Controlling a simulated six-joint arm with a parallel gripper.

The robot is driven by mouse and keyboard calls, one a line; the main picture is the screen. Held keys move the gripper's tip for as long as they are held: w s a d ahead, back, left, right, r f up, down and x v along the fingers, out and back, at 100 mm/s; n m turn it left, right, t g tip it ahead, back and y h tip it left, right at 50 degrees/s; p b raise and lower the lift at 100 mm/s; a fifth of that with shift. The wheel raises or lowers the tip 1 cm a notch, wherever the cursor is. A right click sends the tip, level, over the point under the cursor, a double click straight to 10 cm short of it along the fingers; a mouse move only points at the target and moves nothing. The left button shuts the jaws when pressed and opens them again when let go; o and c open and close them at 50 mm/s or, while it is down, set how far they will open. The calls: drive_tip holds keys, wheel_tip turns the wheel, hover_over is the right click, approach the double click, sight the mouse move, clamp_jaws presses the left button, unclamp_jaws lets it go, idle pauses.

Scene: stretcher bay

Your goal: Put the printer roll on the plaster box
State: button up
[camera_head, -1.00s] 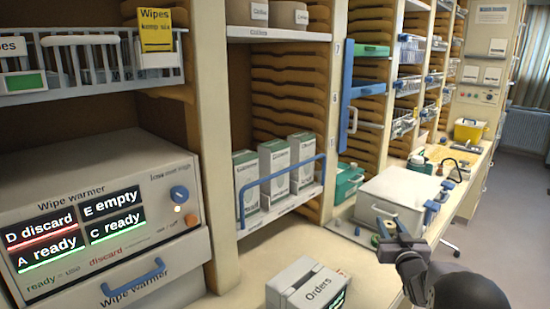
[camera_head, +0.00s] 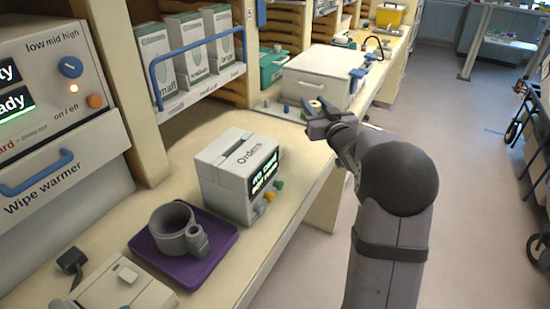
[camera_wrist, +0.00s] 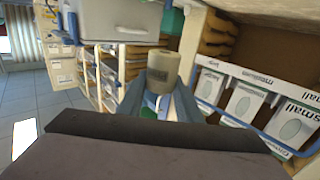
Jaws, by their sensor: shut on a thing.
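In the wrist view my gripper (camera_wrist: 160,100) is shut on a pale grey-beige cylinder (camera_wrist: 163,66) with a darker band, which looks like the printer roll. The fingers lie on both sides of it. I cannot identify a plaster box with certainty.
A grey Orders box (camera_head: 228,178) with a screen stands on the counter. The white lidded box (camera_head: 312,76) stands further back. Glove boxes (camera_head: 185,55) line a shelf behind a blue rail. Counter between is mostly clear.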

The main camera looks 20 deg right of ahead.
drive_tip(key=a+f+y, duration=0.1)
drive_tip(key=s+a+f+n+y+p, duration=0.1)
drive_tip(key=a, duration=0.1)
drive_tip(key=shift+a+f+y, duration=0.15)
drive_tip(key=shift+a+y, duration=0.15)
drive_tip(key=shift+f, duration=4.85)
drive_tip(key=shift+f, duration=0.15)
drive_tip(key=shift+f, duration=0.1)
drive_tip(key=o, duration=1)
drive_tip(key=shift+o, duration=0.2)
